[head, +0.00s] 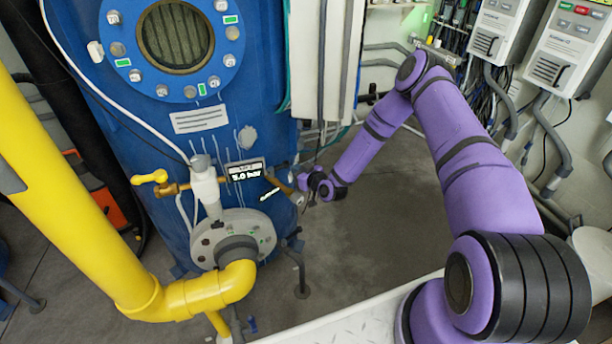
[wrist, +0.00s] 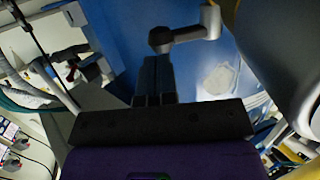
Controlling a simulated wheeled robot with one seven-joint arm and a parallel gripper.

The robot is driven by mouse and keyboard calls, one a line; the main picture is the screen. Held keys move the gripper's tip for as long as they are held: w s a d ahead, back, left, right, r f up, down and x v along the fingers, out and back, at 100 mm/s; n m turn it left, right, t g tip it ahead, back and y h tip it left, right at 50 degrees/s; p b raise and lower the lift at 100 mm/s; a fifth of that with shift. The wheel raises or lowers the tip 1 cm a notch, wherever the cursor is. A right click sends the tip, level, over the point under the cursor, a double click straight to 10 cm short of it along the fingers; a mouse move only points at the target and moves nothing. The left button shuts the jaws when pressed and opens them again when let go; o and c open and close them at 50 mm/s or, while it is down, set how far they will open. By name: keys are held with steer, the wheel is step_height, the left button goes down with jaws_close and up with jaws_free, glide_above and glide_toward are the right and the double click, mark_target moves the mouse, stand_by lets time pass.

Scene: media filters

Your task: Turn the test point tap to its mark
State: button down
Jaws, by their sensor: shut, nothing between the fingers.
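In the head view my gripper (head: 301,186) is small and partly hidden by my wrist, close to the right of the tap. No mark can be made out clearly.
A yellow-handled brass valve (head: 152,178) sits left of the display (head: 246,174). A thick yellow pipe (head: 85,205) runs down to a grey flange (head: 233,235). Grey control boxes (head: 570,45) hang at the right. The floor (head: 365,225) below my forearm is clear.

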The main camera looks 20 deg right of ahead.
steer(key=shift+x, duration=1.15)
steer(key=shift+w+d, duration=0.25)
steer(key=shift+w, duration=0.85)
